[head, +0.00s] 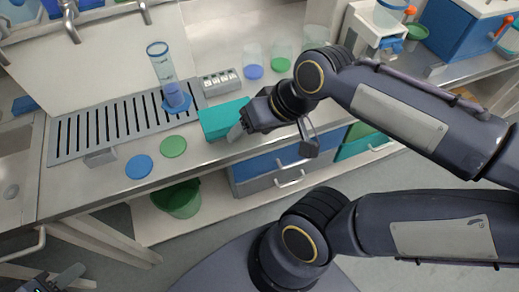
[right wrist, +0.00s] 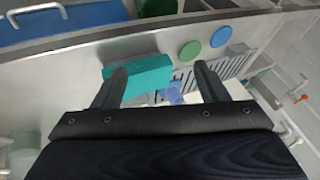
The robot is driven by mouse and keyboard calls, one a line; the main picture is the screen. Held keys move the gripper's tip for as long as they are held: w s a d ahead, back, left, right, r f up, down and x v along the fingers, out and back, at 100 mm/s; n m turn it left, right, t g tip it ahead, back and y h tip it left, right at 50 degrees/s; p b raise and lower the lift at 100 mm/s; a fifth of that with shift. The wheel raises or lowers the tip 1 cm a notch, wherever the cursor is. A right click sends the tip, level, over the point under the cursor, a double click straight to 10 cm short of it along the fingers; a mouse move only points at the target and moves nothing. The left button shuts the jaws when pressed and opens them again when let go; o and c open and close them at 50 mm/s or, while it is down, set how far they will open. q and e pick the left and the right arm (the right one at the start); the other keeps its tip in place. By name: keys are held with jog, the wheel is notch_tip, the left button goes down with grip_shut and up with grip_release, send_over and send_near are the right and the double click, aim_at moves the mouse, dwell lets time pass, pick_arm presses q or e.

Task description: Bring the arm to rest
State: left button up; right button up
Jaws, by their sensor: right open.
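My right arm reaches in from the right in the head view. My right gripper (head: 238,130) is over the counter front, by a teal block (head: 222,119). In the right wrist view its two fingers (right wrist: 160,84) are apart with nothing held between them, and the teal block (right wrist: 150,76) shows beyond them. My left gripper (head: 52,280) shows only in part at the lower left corner of the head view, low and away from the counter; its jaws are not clear. A clear tall vessel with a blue lower part (head: 162,65) stands on the slotted grey drain (head: 100,122).
A blue disc (head: 138,166) and a green disc (head: 173,146) lie near the counter's front edge. Clear vessels with blue (head: 253,71) and green (head: 281,64) bases stand behind a grey rack (head: 221,82). A green bucket (head: 178,199) is below the counter. Drawers with handles are under my right arm.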

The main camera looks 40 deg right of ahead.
jog(key=shift+t, duration=0.3)
jog(key=s+f, duration=0.1)
jog(key=s, duration=0.1)
jog(key=s+a+f, duration=0.1)
jog(key=f, duration=0.1)
jog(key=shift+s+a, duration=0.2)
jog(key=shift+s, duration=0.15)
